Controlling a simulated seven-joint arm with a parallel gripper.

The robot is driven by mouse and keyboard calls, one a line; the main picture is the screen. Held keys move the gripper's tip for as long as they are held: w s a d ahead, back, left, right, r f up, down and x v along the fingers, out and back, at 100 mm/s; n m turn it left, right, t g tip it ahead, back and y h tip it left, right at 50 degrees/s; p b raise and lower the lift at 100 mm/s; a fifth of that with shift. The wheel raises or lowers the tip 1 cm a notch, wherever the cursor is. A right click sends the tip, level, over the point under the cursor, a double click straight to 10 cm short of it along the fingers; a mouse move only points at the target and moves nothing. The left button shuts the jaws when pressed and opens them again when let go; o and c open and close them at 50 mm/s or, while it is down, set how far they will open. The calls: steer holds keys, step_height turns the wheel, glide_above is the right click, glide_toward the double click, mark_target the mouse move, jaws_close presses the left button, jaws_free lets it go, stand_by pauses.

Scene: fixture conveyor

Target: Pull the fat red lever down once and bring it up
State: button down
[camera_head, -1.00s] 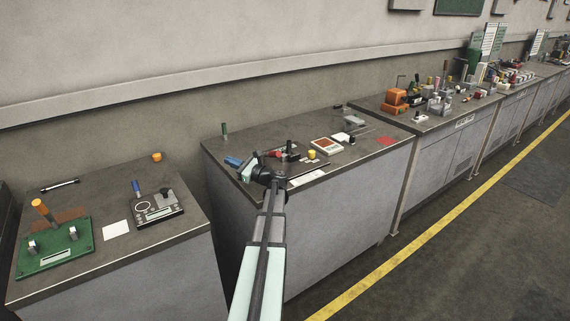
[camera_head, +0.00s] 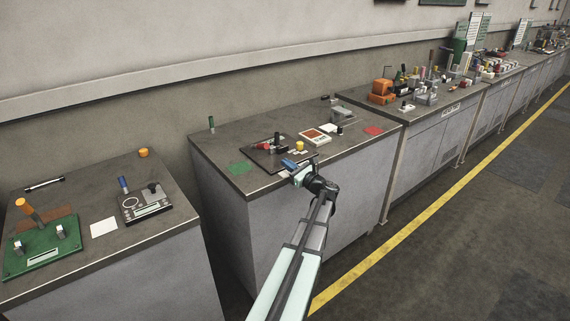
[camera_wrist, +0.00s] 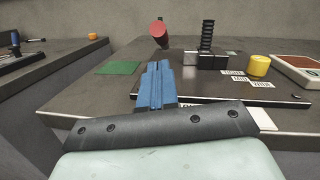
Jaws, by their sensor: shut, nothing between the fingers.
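The fat red lever (camera_head: 262,146) sits on a dark base plate (camera_head: 259,157) on the middle bench. It leans toward the left in the head view. In the wrist view its round red end (camera_wrist: 158,28) points up and toward the camera, beyond the fingertips. My gripper (camera_head: 286,162) is at the plate's near edge, with its blue fingers pointing over the plate. In the wrist view the blue fingers (camera_wrist: 157,68) are together and empty, below the lever and apart from it.
A black ridged upright handle (camera_wrist: 207,37) on a block stands right of the lever. A yellow button (camera_wrist: 259,65) and labels are farther right. A green patch (camera_wrist: 119,67) lies flat at left. A red-and-white box (camera_head: 318,136) stands right of the plate.

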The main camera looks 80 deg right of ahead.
mark_target(268, 147)
steer(key=x, duration=0.8)
steer(key=shift+r, duration=0.1)
steer(key=shift+w+d+r+g+y, duration=0.15)
steer(key=shift+r+g+y, duration=0.1)
steer(key=shift+r, duration=0.3)
steer(key=shift+w+d+r+g+y, duration=0.15)
steer(key=shift+r+g, duration=0.1)
steer(key=shift+r, duration=0.3)
steer(key=shift+w+d+r, duration=0.15)
steer(key=shift+d+r, duration=0.05)
steer(key=shift+r, duration=0.5)
